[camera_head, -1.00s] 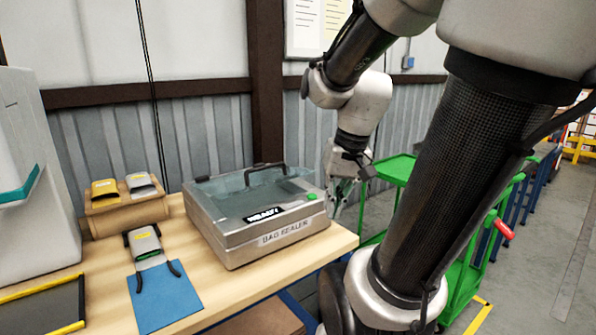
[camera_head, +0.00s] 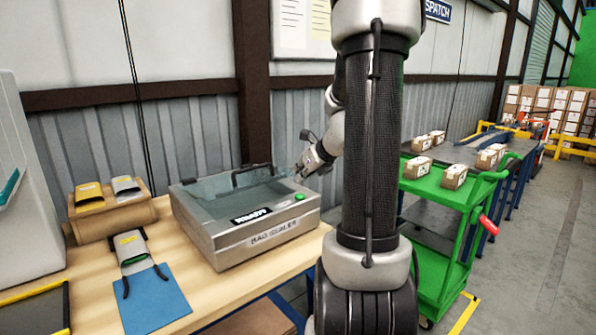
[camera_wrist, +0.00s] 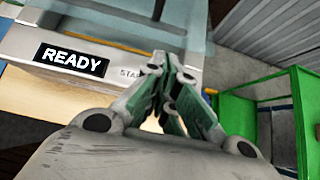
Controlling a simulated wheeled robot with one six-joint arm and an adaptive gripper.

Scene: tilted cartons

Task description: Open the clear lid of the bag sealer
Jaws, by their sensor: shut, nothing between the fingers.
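The bag sealer (camera_head: 262,236) is a grey metal box on the wooden table, with a clear lid (camera_head: 228,192) lying closed on top. My gripper (camera_head: 303,168) is at the sealer's right back corner, partly hidden by my arm in the head view. In the wrist view my gripper (camera_wrist: 160,58) is shut and empty, its fingertips over the sealer's edge beside the READY panel (camera_wrist: 72,60). I cannot tell whether it touches the sealer.
Pouches lie on a cardboard stand (camera_head: 115,217) left of the sealer, with another pouch and a blue sheet (camera_head: 155,300) in front. A green cart (camera_head: 436,185) with small boxes stands to the right. A corrugated wall is behind the table.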

